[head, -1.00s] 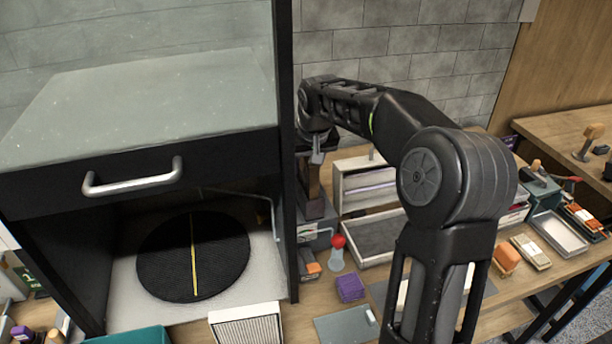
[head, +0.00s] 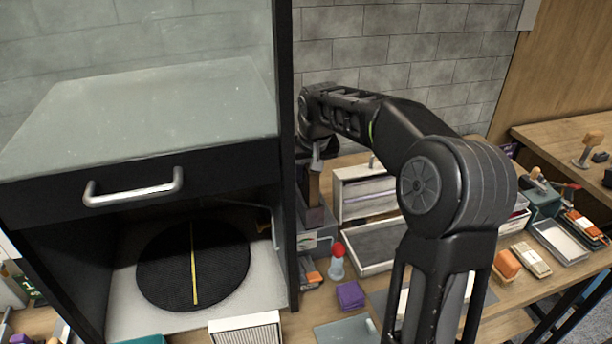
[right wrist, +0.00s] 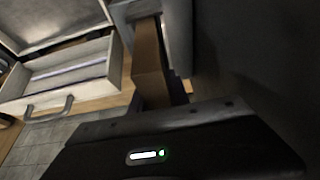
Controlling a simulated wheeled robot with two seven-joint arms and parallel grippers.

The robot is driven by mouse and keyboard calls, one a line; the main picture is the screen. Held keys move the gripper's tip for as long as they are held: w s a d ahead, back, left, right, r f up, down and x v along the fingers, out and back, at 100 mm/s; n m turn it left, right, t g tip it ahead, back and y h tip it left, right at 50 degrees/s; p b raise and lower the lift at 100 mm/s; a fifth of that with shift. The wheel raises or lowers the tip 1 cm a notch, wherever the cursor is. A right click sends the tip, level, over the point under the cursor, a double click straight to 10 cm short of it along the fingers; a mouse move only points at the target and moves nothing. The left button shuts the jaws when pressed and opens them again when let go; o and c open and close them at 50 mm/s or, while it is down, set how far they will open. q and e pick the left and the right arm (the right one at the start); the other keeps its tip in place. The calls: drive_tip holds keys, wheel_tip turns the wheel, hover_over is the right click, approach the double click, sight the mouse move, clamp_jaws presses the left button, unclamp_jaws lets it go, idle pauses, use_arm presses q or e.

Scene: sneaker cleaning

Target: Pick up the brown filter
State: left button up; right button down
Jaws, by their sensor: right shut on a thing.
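The brown filter (head: 314,188) is a narrow brown slab standing upright just right of the dark cabinet post in the head view. Its lower end meets a dark grey holder (head: 317,218); I cannot tell how deep it sits in it. My right gripper (head: 316,162) reaches down from above and is shut on the filter's upper end. In the right wrist view the filter (right wrist: 150,65) runs from the gripper to the grey holder (right wrist: 131,11). The fingertips are mostly hidden there. My left gripper is not in view.
The black-framed cabinet (head: 285,130) stands close on the left, holding a round black mat (head: 215,265). A drawer box (head: 365,190) and grey tray (head: 372,245) stand right of the holder. A red-capped bottle (head: 337,265) and purple block (head: 350,295) are in front.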

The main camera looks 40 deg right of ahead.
wheel_tip(320, 180, up, 10)
drive_tip(key=shift+r+b, duration=0.1)
drive_tip(key=shift+b, duration=0.4)
idle(0.4)
